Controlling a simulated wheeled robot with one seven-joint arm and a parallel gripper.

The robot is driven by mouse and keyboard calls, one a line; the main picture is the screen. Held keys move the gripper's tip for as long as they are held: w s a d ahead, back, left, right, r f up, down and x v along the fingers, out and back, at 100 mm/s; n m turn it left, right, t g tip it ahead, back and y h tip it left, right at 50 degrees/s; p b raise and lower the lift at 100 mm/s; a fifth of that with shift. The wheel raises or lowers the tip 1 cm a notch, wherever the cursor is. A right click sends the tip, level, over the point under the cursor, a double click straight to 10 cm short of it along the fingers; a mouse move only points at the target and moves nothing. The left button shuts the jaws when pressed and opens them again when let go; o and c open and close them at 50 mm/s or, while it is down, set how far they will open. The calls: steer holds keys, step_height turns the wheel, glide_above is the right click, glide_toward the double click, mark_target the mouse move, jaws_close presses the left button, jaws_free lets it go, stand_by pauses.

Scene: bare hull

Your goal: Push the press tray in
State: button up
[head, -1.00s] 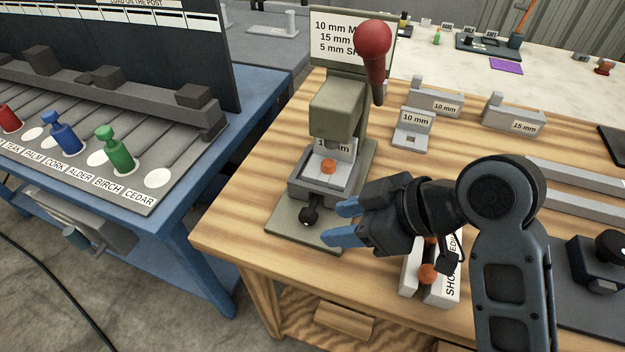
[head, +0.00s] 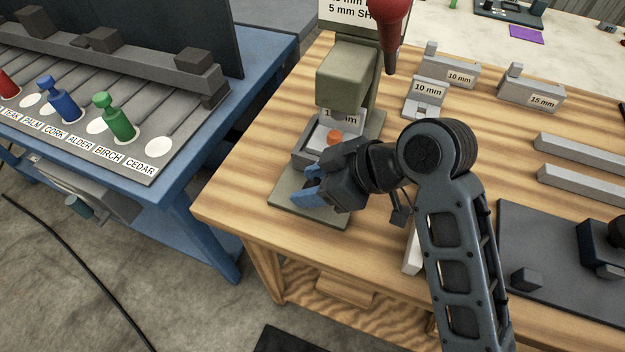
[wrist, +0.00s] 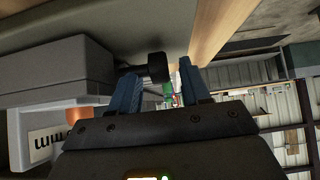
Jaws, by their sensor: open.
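The grey press tray (head: 302,153) sits under the olive press head (head: 343,78), on the olive base plate (head: 298,205). An orange piece (head: 334,137) and a labelled grey block lie in it. In the wrist view the tray (wrist: 62,68) is at the left, with the orange piece (wrist: 90,113) below it. My gripper (head: 304,186) is open, low over the front of the base plate. In the wrist view a black knob (wrist: 157,68) shows between the blue fingertips (wrist: 158,82); contact cannot be told. My gripper hides the knob in the head view.
The red press handle (head: 390,22) hangs above and right of the tray. Grey 10 mm (head: 424,98) and 15 mm (head: 530,95) blocks stand behind on the wooden bench (head: 485,150). A blue table (head: 252,85) with pegs is at the left, across a gap.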

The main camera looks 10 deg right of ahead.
jaws_close()
stand_by(0.5)
